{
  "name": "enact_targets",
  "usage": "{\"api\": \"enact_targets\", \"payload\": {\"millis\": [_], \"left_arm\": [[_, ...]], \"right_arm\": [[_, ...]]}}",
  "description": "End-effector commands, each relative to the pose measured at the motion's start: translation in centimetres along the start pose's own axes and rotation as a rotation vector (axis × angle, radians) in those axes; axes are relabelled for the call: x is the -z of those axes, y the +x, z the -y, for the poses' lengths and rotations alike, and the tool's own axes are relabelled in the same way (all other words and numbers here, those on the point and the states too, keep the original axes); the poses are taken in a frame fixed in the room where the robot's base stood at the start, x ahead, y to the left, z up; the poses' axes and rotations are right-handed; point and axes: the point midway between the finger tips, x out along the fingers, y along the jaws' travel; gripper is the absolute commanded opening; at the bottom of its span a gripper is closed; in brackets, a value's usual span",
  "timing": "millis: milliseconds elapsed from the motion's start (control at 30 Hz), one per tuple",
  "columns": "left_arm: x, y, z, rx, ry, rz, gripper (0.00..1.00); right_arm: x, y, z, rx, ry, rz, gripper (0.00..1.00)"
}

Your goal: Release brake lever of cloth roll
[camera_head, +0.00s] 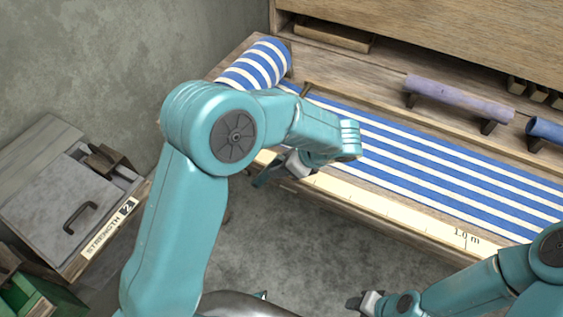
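The blue-and-white striped cloth roll (252,66) lies at the far left end of the wooden bench, partly behind my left arm. A flat length of the same striped cloth (430,165) runs from near the roll to the right along the bench. I cannot make out a brake lever; the area just below the roll is covered by my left arm. My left gripper (272,172) is at the bench's front edge, below the roll and apart from it. Its finger gap is not clear. My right gripper (362,303) is low at the bottom, away from the bench, small and partly seen.
A pale ruler strip (400,211) marked 1.0 m runs along the bench front. A purple roll (458,98) and a blue roll (546,130) rest on supports behind the cloth. A box labelled STRENGTH 2 (62,205) stands left. Grey floor (290,235) is open between.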

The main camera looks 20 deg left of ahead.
Motion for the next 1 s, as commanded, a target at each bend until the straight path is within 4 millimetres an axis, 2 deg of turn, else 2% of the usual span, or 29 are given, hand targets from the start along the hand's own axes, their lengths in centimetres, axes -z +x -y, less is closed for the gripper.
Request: {"api": "enact_targets", "payload": {"millis": [167, 267, 367, 700, 833, 1000], "left_arm": [[-0.1, -0.2, 0.0, 0.0, -0.002, 0.001, 0.43], [-0.1, -1.3, 0.1, 0.004, -0.003, 0.0, 0.43], [0.0, -3.3, 0.1, 0.006, -0.002, -0.001, 0.43], [0.1, -12.2, 0.1, 0.004, 0.0, 0.0, 0.43], [0.0, -14.6, 0.1, 0.002, -0.001, 0.0, 0.43], [0.1, -16.2, 0.0, 0.0, 0.0, 0.001, 0.43]], "right_arm": [[0.0, 0.0, 0.0, 0.0, 0.0, 0.0, 0.43], [0.0, 0.0, 0.0, 0.0, 0.0, 0.0, 0.43], [0.0, 0.1, 0.0, 0.0, 0.0, 0.0, 0.43], [0.0, -0.2, 0.1, 0.0, 0.0, 0.0, 0.43], [0.0, -0.3, 0.1, 0.0, 0.0, 0.0, 0.43], [0.0, -0.4, 0.1, 0.0, 0.0, 0.0, 0.43]]}}
